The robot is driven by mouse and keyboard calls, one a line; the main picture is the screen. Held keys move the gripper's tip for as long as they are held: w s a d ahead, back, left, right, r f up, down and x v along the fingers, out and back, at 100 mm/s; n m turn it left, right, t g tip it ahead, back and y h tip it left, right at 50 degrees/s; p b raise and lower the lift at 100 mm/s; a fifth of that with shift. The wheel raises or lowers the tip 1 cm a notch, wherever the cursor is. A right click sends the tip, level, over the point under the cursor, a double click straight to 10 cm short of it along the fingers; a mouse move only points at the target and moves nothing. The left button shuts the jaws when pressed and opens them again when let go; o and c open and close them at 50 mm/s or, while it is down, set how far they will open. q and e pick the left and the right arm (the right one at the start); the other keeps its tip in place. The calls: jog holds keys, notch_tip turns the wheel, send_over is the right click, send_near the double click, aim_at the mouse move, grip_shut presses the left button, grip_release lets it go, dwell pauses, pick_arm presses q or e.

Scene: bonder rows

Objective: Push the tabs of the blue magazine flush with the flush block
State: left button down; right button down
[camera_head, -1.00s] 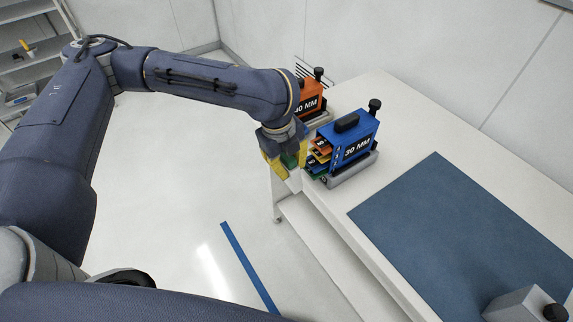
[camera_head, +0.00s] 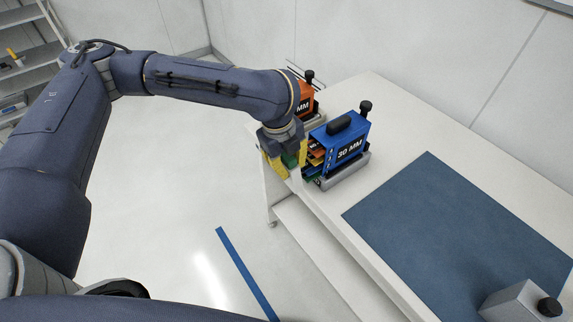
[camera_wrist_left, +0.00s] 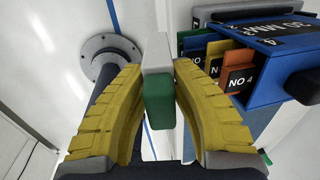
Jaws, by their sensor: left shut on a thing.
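The blue magazine (camera_head: 351,133), marked 30 MM, stands upright in a grey holder (camera_head: 345,174) near the table's left edge. Coloured tabs stick out of its left side; in the left wrist view an orange tab marked NO 4 (camera_wrist_left: 238,82) lies closest, with yellow and green ones beyond. My left gripper (camera_head: 287,160) is just left of the tabs. Its yellow fingers are shut on the flush block, a grey bar (camera_wrist_left: 157,53) with a green grip (camera_wrist_left: 160,106). The block appears apart from the tabs in the wrist view. My right gripper is not in view.
An orange magazine (camera_head: 305,101) stands behind the blue one, partly hidden by my arm. A blue mat (camera_head: 455,230) covers the table's front part. A grey block with a black knob (camera_head: 522,300) sits at lower right. The floor left of the table is open.

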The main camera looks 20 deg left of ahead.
pick_arm(q)
jog(key=shift+w+d, duration=0.55)
jog(key=shift+w, duration=0.15)
jog(key=shift+w+d, duration=0.5)
jog(key=shift+w, duration=0.2)
dwell(0.9)
jog(key=shift+s+a, duration=0.1)
jog(key=shift+s+a, duration=0.75)
jog(key=shift+s, duration=0.2)
jog(key=shift+s+a, duration=0.7)
jog(key=shift+s, duration=0.25)
jog(key=shift+s+a+r, duration=0.1)
jog(key=shift+s+a+r, duration=0.45)
jog(key=shift+s+r, duration=0.05)
jog(key=shift+s, duration=0.1)
